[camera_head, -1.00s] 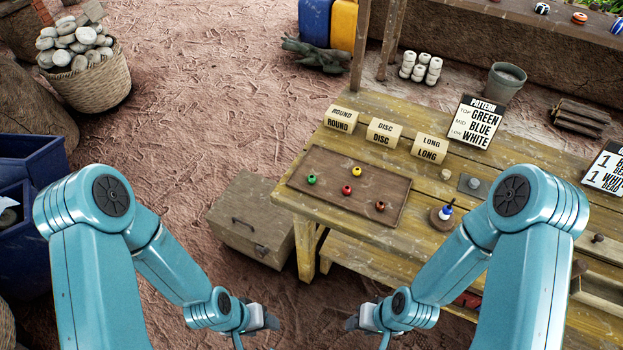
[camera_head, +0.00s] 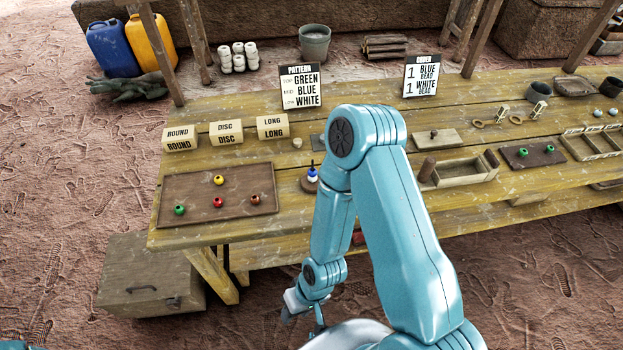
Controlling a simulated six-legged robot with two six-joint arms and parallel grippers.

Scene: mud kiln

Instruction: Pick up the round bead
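Several small beads lie on a brown wooden tray (camera_head: 165,215) at the table's left end: a green bead (camera_head: 180,210), a yellow bead (camera_head: 219,180), a red bead (camera_head: 217,202) and a brownish-red bead (camera_head: 255,199). They look alike in shape at this size, so I cannot tell which is the round one. A box labelled ROUND (camera_head: 181,139) stands behind the tray. My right gripper (camera_head: 303,313) hangs low in front of the table, apart from the beads; its fingers look spread and empty. My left gripper is out of view.
A stand with blue and white beads (camera_head: 312,175) is right of the tray, partly behind my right arm. DISC (camera_head: 226,133) and LONG (camera_head: 272,127) boxes, a pattern card (camera_head: 300,87) and an order card (camera_head: 422,76) stand behind. A wooden chest (camera_head: 150,280) sits on the floor at left.

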